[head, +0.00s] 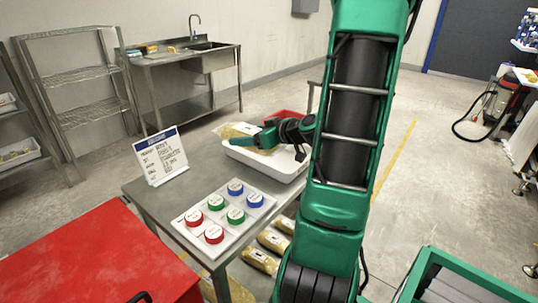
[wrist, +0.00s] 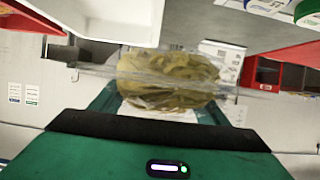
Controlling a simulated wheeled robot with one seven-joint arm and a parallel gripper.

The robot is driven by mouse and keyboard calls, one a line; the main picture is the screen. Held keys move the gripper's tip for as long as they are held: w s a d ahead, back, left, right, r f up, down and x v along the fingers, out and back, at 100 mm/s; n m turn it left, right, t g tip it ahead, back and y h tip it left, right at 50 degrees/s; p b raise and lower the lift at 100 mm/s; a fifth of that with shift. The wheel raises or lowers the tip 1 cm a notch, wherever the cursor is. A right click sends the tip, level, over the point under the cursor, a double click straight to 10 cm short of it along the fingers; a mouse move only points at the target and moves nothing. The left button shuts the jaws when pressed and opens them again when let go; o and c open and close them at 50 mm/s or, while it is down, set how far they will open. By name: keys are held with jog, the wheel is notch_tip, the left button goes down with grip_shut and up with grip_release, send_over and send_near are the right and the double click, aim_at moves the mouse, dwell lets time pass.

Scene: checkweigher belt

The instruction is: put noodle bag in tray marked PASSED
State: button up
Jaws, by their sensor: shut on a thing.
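My gripper (head: 258,138) is shut on the noodle bag (wrist: 168,80), a clear pack with yellow-brown contents. In the wrist view the bag lies across between the two green fingers, its clear ends sticking out to either side. In the head view, yellow wrapping (head: 236,130) shows beside and behind the fingers, partly hidden by them. The gripper is over or beside a white tray (head: 284,172) at the far end of the grey table. A red tray (head: 288,114) is behind it, mostly hidden by my arm. No PASSED mark can be read on either tray.
A sign (head: 161,155) stands on the table (head: 150,200). A white board (head: 187,228) carries several red, green and blue round pieces. More bags (head: 258,260) lie below the table. A red surface (head: 75,265) is at the near left. A steel sink bench (head: 180,60) stands behind.

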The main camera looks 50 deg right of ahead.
jog(key=d+f, duration=0.2)
jog(key=d, duration=0.1)
jog(key=d+f, duration=0.2)
jog(key=d, duration=0.2)
jog(key=w+d+f, duration=0.1)
jog(key=d+f, duration=0.1)
jog(key=d, duration=0.2)
jog(key=shift+w+f, duration=0.1)
jog(key=shift+f, duration=2.25)
jog(key=o, duration=1.5)
jog(key=shift+f, duration=0.1)
jog(key=shift+s+r, duration=0.25)
jog(key=shift+s, duration=0.05)
jog(key=v, duration=1.1)
jog(key=shift+s, duration=0.2)
